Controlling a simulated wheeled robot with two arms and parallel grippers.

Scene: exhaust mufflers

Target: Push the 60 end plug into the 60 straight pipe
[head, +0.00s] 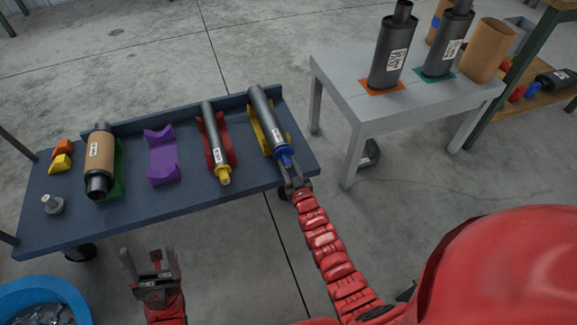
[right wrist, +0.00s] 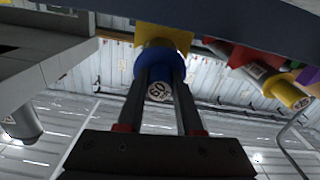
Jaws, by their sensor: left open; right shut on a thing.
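The 60 straight pipe (head: 263,108) is a dark grey tube lying in a yellow cradle (head: 257,125) at the right end of the blue table. The blue 60 end plug (head: 285,158) sits at its near end, in line with it; how deep it goes in I cannot tell. In the right wrist view the blue plug (right wrist: 148,66) shows a round face marked 60, between my fingers. My right gripper (head: 293,178) is shut on this plug. My left gripper (head: 149,259) is open and empty, in front of the table's near edge.
On the blue table (head: 135,212) are a second pipe (head: 213,130) with a yellow plug in a red cradle, an empty purple cradle (head: 162,160), a brown muffler (head: 100,155) and a small grey part (head: 51,203). A grey table (head: 345,88) with dark mufflers stands right. A blue bin (head: 30,290) is lower left.

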